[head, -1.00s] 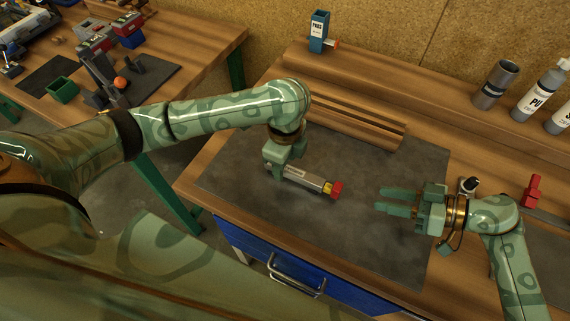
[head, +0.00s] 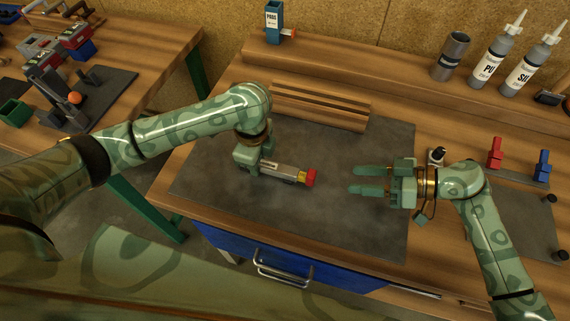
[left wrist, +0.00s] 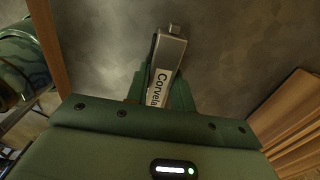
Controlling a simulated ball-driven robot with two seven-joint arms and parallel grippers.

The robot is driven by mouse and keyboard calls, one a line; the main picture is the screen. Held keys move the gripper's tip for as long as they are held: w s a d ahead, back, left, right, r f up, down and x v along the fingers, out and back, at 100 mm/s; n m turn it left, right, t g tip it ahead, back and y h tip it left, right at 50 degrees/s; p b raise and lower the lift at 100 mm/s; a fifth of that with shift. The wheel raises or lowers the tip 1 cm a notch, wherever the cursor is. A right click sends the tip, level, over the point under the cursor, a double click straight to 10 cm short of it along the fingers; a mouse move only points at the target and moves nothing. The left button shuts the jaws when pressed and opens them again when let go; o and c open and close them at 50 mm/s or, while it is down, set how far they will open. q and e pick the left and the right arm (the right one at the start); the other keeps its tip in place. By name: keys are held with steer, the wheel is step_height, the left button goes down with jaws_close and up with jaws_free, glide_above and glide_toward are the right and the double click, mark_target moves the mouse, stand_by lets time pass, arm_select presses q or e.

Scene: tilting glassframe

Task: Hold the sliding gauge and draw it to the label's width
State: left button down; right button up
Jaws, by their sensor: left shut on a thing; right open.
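The sliding gauge (head: 283,169) is a grey bar with a yellow band and a red end piece on the right, lying above or on the dark mat (head: 220,195); I cannot tell whether it touches. My left gripper (head: 258,164) is shut on its left end. In the left wrist view the grey gauge (left wrist: 168,52) stands between the fingers, with a white label reading "Corvela" on it, partly hidden by the gripper body. My right gripper (head: 352,179) is open and empty, to the right of the red end and apart from it, its fingers pointing left toward it.
A blue dispenser (head: 274,22), a grey canister (head: 451,56) and two bottles (head: 490,62) stand on the back ledge. Red (head: 495,153) and blue (head: 542,166) holders stand at right. The mat's middle is mostly clear.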

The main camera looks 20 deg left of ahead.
mark_target(312, 173)
steer(key=n, duration=0.6)
steer(key=shift+r, duration=0.1)
steer(key=n, duration=0.6)
steer(key=shift+r, duration=0.1)
steer(key=n, duration=1.3)
steer(key=shift+s+r+n, duration=0.15)
steer(key=shift+n, duration=0.15)
steer(key=n, duration=1.2)
steer(key=shift+s+a+r+t, duration=0.1)
steer(key=shift+t, duration=0.2)
steer(key=shift+n, duration=0.7)
steer(key=shift+a+n, duration=0.15)
steer(key=shift+n, duration=0.15)
steer(key=shift+h, duration=0.3)
steer(key=x, duration=1.1)
steer(key=shift+a, duration=0.35)
